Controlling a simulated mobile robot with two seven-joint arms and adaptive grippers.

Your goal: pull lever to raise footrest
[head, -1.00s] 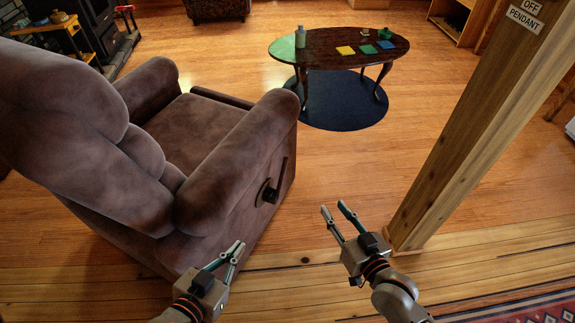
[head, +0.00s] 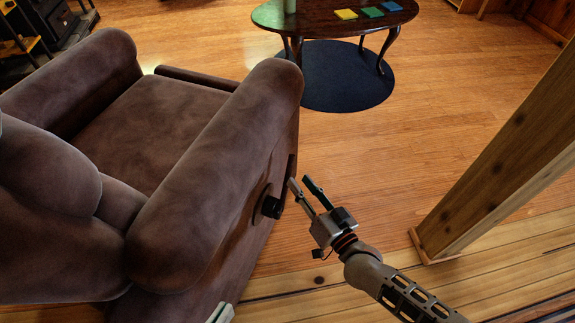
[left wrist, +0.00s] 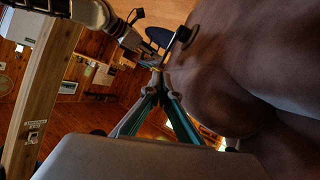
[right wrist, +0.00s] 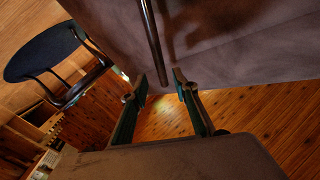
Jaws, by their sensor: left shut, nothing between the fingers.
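The brown recliner (head: 190,150) fills the left of the head view. Its lever (head: 271,207) is a dark round hub with a rod on the side facing my right gripper. The rod (right wrist: 152,35) runs down towards the fingertips in the right wrist view, and the lever also shows in the left wrist view (left wrist: 181,36). My right gripper (head: 299,182) is open beside the lever; contact cannot be told. My left gripper (head: 221,313) is shut and empty, low beside the chair's rear, mostly out of the head view. The footrest cannot be made out.
A wooden post (head: 500,170) stands to the right. An oval table (head: 325,14) with coloured squares stands on a round dark rug (head: 335,85) beyond the chair. A black stove (head: 50,22) is at the far left. The floor between chair and post is otherwise clear.

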